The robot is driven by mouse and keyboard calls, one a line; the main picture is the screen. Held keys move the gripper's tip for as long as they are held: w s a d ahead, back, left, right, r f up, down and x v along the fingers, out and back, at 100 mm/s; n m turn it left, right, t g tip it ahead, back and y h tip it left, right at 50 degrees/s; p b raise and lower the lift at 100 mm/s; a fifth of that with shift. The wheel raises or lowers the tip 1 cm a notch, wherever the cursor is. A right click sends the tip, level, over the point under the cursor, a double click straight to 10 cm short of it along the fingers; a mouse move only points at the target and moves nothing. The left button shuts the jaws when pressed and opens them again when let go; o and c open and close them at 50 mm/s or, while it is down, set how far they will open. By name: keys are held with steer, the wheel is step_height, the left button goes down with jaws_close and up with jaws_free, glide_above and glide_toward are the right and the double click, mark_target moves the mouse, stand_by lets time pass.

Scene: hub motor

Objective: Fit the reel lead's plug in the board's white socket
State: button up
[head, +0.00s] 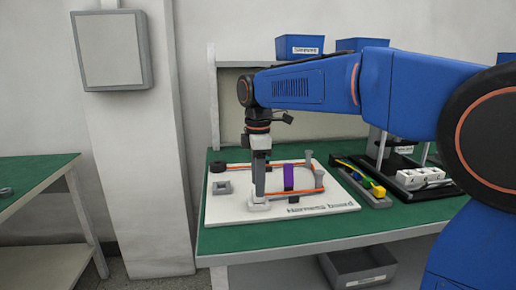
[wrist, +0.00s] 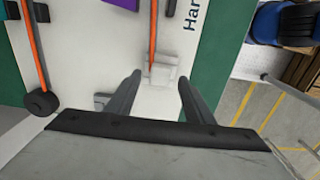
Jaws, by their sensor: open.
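The white harness board (head: 335,201) lies on the green bench, with orange lead (head: 303,192) running across it. My gripper (head: 258,198) points down over the board's front left part. In the wrist view my open gripper (wrist: 160,78) has a small white block (wrist: 163,70) between its fingertips, where one orange lead (wrist: 153,30) ends. I cannot tell whether this block is plug or socket, or whether the fingers touch it. A second orange lead runs to a black round piece (wrist: 40,102). A grey block (wrist: 101,101) is beside the left finger; it also shows in the head view (head: 222,188).
A purple piece (head: 289,177) stands on the board near the lead. To the right are a tray of coloured parts (head: 362,186) and a black stand with a white socket strip (head: 420,178). A grey bin (head: 358,268) is below the bench.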

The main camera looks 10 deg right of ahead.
step_height(320, 180, up, 16)
steer(key=s+d+f+m+t, duration=0.2)
steer(key=s+d+f+m, duration=0.6)
steer(key=s+d+f, duration=0.3)
steer(key=s+d+f+m+t, duration=0.1)
steer(key=s+d+f+m, duration=0.2)
steer(key=s+f+m, duration=0.2)
steer(key=s+d+f+m+t, duration=0.1)
steer(key=s+d+f+m, duration=0.3)
steer(key=s+f, duration=0.7)
step_height(320, 180, down, 3)
steer(key=shift+s+m+t, duration=0.25)
steer(key=shift+m+t, duration=0.15)
steer(key=shift+m, duration=0.1)
